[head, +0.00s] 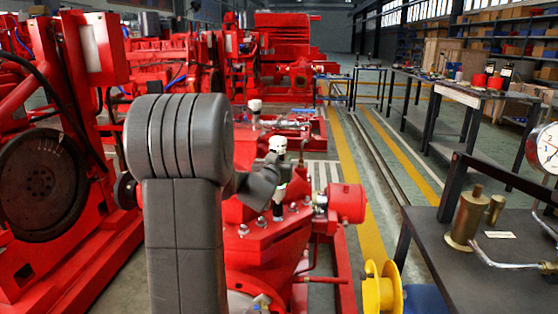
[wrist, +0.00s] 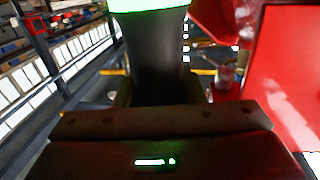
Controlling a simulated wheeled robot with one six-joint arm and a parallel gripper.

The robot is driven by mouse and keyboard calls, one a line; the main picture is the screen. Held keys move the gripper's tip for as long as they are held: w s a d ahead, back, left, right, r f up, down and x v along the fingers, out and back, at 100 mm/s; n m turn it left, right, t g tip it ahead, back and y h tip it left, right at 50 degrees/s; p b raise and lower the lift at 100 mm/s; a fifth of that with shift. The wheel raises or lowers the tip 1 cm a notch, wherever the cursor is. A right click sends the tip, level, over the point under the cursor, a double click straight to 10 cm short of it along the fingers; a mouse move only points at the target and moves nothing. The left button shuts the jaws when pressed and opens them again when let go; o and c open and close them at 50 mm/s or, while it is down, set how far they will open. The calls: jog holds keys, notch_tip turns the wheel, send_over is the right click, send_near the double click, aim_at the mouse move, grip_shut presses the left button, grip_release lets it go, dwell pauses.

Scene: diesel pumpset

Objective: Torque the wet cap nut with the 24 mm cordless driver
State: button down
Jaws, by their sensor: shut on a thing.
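My gripper (head: 272,176) is beyond my grey arm in the head view, above the red pump casing (head: 270,245). It is shut on the cordless driver (head: 278,146), which has a white top and a pale green band lower down. The driver stands roughly upright, its lower end close to the studs and nuts on the casing top. In the wrist view the driver (wrist: 150,50) is a dark body with a bright green-white ring between the fingers. Several small nuts (head: 243,231) show on the casing. I cannot tell which is wet, or whether the driver touches one.
A red cylinder (head: 347,203) juts from the casing's right side. A yellow reel (head: 382,287) stands at front right. A dark bench (head: 500,245) holds a brass can (head: 464,216) and a dial gauge (head: 546,148). A large red engine (head: 55,170) is at left. The yellow-striped aisle is clear.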

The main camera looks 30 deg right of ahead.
aim_at(279, 139)
jog(key=shift+r+p, duration=2.55)
jog(key=shift+r, duration=0.75)
jog(key=shift+f, duration=0.1)
